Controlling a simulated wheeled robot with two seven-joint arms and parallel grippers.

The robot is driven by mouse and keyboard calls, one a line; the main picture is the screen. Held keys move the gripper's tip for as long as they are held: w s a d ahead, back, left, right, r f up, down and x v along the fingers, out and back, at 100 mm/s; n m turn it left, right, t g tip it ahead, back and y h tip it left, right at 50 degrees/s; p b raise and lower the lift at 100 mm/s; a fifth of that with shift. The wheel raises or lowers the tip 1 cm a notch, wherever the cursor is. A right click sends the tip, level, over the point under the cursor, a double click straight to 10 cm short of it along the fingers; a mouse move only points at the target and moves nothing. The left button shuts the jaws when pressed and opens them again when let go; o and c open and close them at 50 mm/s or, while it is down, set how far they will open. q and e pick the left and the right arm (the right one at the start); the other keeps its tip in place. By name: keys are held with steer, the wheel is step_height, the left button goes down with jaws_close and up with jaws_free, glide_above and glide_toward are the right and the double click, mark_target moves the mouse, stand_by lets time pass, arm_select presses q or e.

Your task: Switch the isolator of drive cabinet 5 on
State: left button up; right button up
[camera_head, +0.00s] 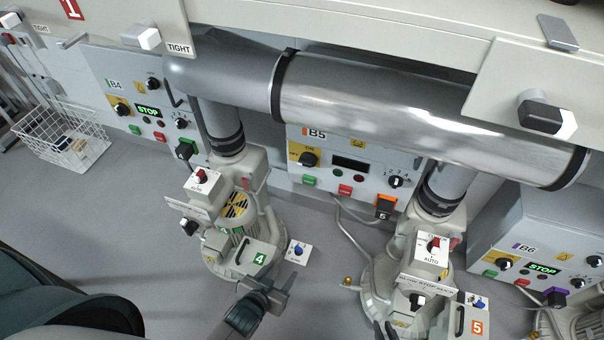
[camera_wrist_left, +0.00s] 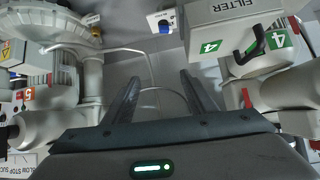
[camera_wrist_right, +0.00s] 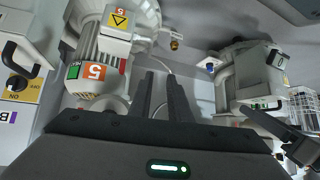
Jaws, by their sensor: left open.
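Drive cabinet B5 (camera_head: 298,184) stands at the back centre in the head view, partly covered above by a big steel pipe. Its isolator is a black rotary knob (camera_head: 308,159) on a yellow plate at the left of the panel. The knob's exact angle is too small to tell. The cabinet's display (camera_head: 350,164) is dark. My left gripper (camera_head: 270,287) is open and empty, in front of blower 4, below and left of the cabinet. It also shows in the left wrist view (camera_wrist_left: 160,85). My right gripper (camera_wrist_right: 160,85) is partly open and empty, near blower 5.
Blower 4 (camera_head: 230,262) and blower 5 (camera_head: 378,272) stand in front of the cabinets, with floor (camera_head: 318,275) between them. Cabinets B4 (camera_head: 122,84) and B6 (camera_head: 512,236) show lit green STOP displays. A loose cable hangs by B5. A white wire basket (camera_head: 55,125) is at left.

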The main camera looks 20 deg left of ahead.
mark_target(304, 164)
arm_select(q)
steer(key=w+r+t+b, duration=0.2)
steer(key=r+b, duration=0.1)
steer(key=r, duration=0.4)
steer(key=w+r+t+b, duration=0.2)
steer(key=r+t+b, duration=0.1)
steer(key=r, duration=0.4)
steer(key=w+a+r+n+t+b, duration=0.1)
steer(key=w+r+t+b, duration=0.1)
steer(key=r+b, duration=0.3)
step_height(304, 164, up, 2)
steer(key=shift+y, duration=0.3)
arm_select(e)
steer(key=w+a+r+t+y, duration=0.1)
steer(key=a+r+t, duration=0.1)
steer(key=r, duration=0.7)
steer(key=a+r+t+y, duration=0.1)
steer(key=a+r+t, duration=0.1)
steer(key=r, duration=0.7)
steer(key=shift+w+r+t+y, duration=0.15)
steer(key=shift+w+t+y, duration=0.25)
steer(key=shift+t, duration=0.1)
arm_select(q)
steer(key=shift+w+a, duration=0.1)
steer(key=shift+w, duration=0.05)
arm_select(e)
steer(key=shift+a, duration=0.1)
